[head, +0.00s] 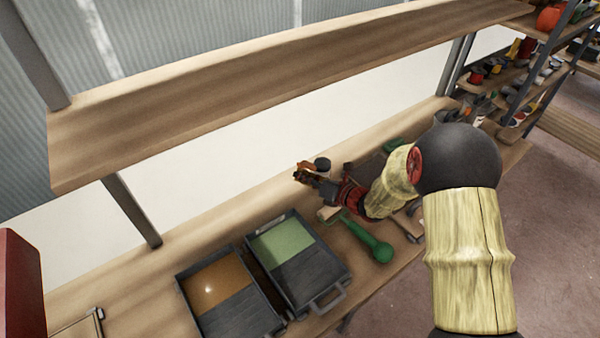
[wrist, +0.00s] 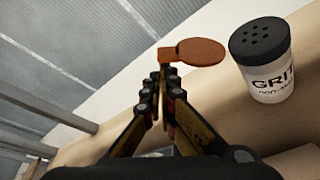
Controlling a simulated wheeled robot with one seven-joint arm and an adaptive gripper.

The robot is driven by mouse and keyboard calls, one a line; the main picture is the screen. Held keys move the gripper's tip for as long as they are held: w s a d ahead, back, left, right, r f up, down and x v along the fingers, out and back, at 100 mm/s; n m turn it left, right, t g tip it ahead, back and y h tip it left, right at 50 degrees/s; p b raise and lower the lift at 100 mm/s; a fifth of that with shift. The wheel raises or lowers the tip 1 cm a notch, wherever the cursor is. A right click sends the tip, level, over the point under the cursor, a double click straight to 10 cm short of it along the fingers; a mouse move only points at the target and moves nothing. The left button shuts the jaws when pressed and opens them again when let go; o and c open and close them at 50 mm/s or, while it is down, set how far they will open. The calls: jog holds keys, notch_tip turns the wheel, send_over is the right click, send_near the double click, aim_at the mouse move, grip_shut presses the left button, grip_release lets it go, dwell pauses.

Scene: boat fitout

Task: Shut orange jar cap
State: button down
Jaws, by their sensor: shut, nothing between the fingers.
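An orange round cap (wrist: 205,52) with a small square tab on its left side shows just beyond my fingertips in the wrist view. The jar under it is not visible there, hidden behind my gripper (wrist: 160,76) if present. My gripper is shut and empty, its tips very close to the tab; I cannot tell if they touch. In the head view my gripper (head: 298,175) is over the bench's back part, with a bit of orange (head: 306,165) beside it, mostly hidden.
A white jar labelled GRIT (wrist: 271,82) with a black perforated lid stands close right of the cap. The wooden bench (head: 150,300) also holds two dark trays, one with orange (head: 218,284) and one with green (head: 281,243), and a green tool (head: 371,242). A wooden shelf (head: 230,100) hangs above.

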jog(key=w+d+r+m+t+y+p, duration=0.2)
jog(key=w+d+r+m+y+p, duration=0.35)
jog(key=m+p, duration=0.7)
jog(key=w+d+f+m+b, duration=0.2)
jog(key=d+f, duration=0.3)
jog(key=d, duration=0.3)
jog(key=shift+w+f+h+b, duration=0.35)
jog(key=shift+w+h+b, duration=0.1)
jog(key=shift+w+b, duration=0.4)
jog(key=shift+d, duration=0.1)
